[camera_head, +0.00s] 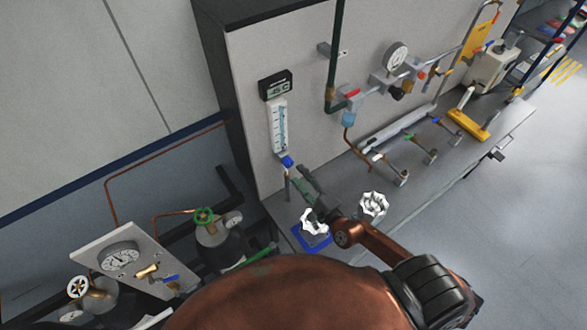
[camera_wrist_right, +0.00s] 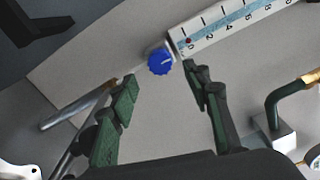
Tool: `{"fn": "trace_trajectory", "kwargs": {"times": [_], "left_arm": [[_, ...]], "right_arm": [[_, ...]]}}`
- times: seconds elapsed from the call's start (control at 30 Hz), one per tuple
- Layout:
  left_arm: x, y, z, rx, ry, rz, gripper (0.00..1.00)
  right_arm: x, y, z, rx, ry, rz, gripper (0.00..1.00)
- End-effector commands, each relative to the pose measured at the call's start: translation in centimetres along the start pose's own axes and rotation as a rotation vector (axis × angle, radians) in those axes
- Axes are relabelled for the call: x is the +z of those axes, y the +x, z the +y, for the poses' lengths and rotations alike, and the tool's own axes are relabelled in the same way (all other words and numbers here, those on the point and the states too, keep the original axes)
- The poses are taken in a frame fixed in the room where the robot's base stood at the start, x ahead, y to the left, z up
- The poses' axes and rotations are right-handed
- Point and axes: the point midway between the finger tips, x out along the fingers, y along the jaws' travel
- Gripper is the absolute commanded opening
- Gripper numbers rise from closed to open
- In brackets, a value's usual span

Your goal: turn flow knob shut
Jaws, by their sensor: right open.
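The flow knob (camera_head: 287,161) is a small blue knob at the lower end of a clear flow meter (camera_head: 279,127) on the grey panel. In the right wrist view the blue knob (camera_wrist_right: 160,61) sits just beyond the fingertips, roughly between them, with a pale line on its face. The flow meter's scale (camera_wrist_right: 222,28) shows a red float near its low end. My right gripper (camera_head: 304,181) is open, its dark green fingers pointing up toward the knob. In the right wrist view the gripper (camera_wrist_right: 164,86) is empty and apart from the knob. My left gripper is not seen.
A digital display (camera_head: 275,84) sits above the flow meter. A green pipe (camera_head: 335,50) and a gauge (camera_head: 396,55) are to the right. White handwheels (camera_head: 373,205) stand on the bench near my right arm. A metal tube (camera_wrist_right: 75,107) runs left of the fingers.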

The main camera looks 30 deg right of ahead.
Motion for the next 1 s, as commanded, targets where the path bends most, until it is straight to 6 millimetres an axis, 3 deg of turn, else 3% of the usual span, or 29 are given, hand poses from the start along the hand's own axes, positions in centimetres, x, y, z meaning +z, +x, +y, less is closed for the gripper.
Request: {"fn": "trace_trajectory", "kwargs": {"times": [0.1, 0.33, 1.0], "left_arm": [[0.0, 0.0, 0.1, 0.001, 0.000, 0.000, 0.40], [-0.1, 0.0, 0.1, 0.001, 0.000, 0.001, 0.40], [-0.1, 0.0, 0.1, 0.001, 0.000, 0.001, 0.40]], "right_arm": [[0.0, -2.5, 0.1, 0.002, -0.002, 0.000, 0.44], [0.0, -5.3, 0.0, 0.000, -0.002, 0.000, 0.44], [0.0, -5.8, 0.0, -0.001, -0.001, 0.000, 0.44]]}}
